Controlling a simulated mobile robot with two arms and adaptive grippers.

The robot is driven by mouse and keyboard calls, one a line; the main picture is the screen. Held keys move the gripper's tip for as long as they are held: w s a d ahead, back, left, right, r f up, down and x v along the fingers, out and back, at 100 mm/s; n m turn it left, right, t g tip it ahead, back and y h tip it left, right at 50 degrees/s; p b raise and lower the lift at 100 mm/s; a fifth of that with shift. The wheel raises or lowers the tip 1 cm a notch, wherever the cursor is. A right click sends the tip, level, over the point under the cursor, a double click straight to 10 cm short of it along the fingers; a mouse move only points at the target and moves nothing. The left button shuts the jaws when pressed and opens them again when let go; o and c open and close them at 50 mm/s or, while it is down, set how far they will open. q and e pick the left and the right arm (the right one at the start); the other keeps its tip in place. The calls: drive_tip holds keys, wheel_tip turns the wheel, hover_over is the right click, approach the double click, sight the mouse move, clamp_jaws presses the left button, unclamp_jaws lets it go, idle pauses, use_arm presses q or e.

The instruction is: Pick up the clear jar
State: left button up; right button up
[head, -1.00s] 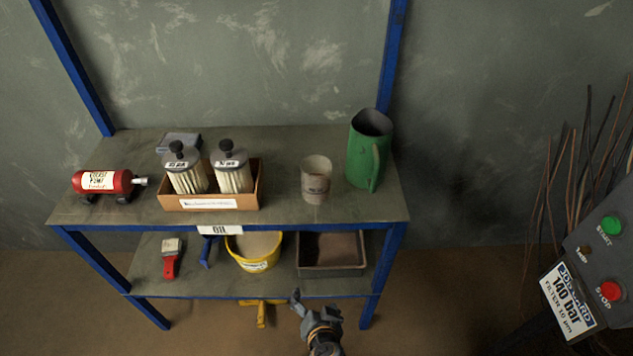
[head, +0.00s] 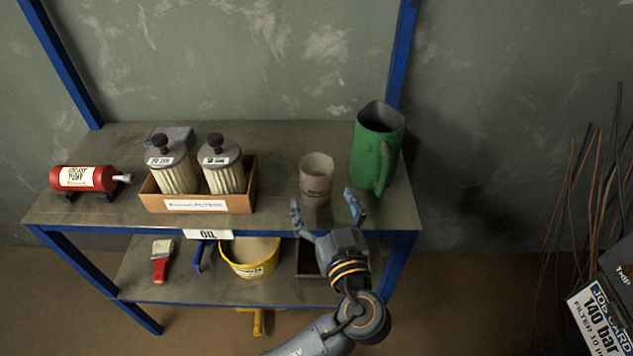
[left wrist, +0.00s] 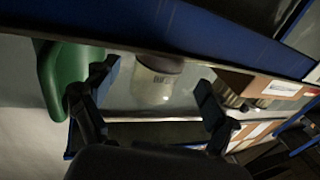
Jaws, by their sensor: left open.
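The clear jar (head: 316,176) stands upright on the top shelf, between the filter box and the green jug. It looks pale and cloudy, with a label on its front. My left gripper (head: 327,206) is open and empty at the front edge of the shelf, just short of the jar, with its fingers spread toward it. In the left wrist view the jar (left wrist: 157,82) appears between the two open fingers (left wrist: 155,90), apart from both. My right gripper is not in view.
The green jug (head: 376,150) stands close to the jar's right. A cardboard box (head: 200,204) with two filters is on the left, and a red grease pump (head: 84,178) farther left. A yellow bucket (head: 249,262) sits on the lower shelf (head: 130,285).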

sight(313, 170)
use_arm(q)
drive_tip(key=x, duration=0.4)
drive_tip(key=shift+w+r+p, duration=0.2)
drive_tip(key=shift+p, duration=0.1)
drive_tip(key=shift+w+a, duration=0.2)
drive_tip(key=shift+w, duration=0.25)
drive_tip(key=c, duration=1.4)
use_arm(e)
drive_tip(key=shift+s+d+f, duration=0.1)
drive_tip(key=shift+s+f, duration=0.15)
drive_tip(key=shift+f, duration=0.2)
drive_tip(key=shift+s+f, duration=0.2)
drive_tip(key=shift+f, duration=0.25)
